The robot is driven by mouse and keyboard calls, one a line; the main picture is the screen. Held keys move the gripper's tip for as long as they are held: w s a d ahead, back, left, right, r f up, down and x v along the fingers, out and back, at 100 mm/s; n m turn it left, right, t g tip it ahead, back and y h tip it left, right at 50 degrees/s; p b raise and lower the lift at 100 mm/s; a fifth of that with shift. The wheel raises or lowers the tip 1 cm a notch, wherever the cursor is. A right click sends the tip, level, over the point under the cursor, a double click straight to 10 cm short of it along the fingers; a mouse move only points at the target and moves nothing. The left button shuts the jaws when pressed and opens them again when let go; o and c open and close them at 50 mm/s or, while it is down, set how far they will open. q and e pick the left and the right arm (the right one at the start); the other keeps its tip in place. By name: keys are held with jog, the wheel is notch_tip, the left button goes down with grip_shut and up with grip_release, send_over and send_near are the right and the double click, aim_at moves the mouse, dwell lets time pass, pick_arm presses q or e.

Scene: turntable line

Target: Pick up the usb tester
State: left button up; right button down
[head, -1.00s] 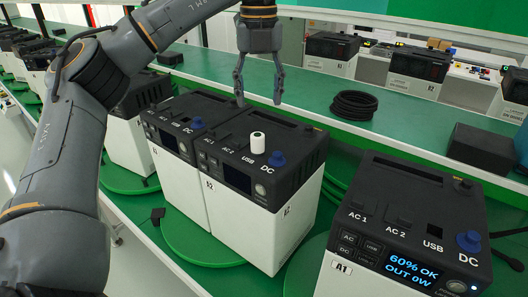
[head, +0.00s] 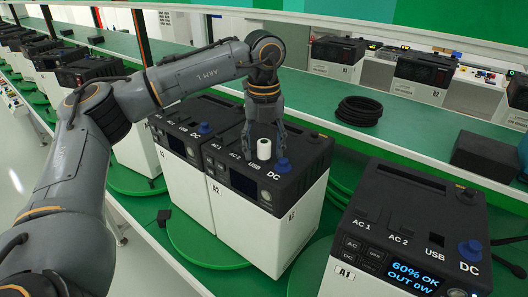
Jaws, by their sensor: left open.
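The usb tester (head: 264,149) is a small white cylinder standing upright at the USB position on the black top of the box marked A2 (head: 250,228). My left gripper (head: 265,153) points down from above at it. Its two fingers are apart, one on each side of the white cylinder in the picture, with gaps showing between them and it. I cannot tell how deep the fingers sit relative to it. The right finger is close to the blue knob (head: 282,166) marked DC. My right gripper is not in view.
Box A1 (head: 418,210), with a lit screen reading 60% OK, stands at the right front. Another box adjoins A2 on the left. A black cable coil (head: 358,110) and a dark block (head: 487,153) lie on the green shelf (head: 330,92) behind.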

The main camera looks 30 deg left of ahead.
pick_arm(q)
jog(key=shift+s+d, duration=0.1)
jog(key=shift+c, duration=0.6)
grip_shut()
jog(key=shift+r, duration=0.1)
pick_arm(e)
jog(key=shift+f, duration=0.1)
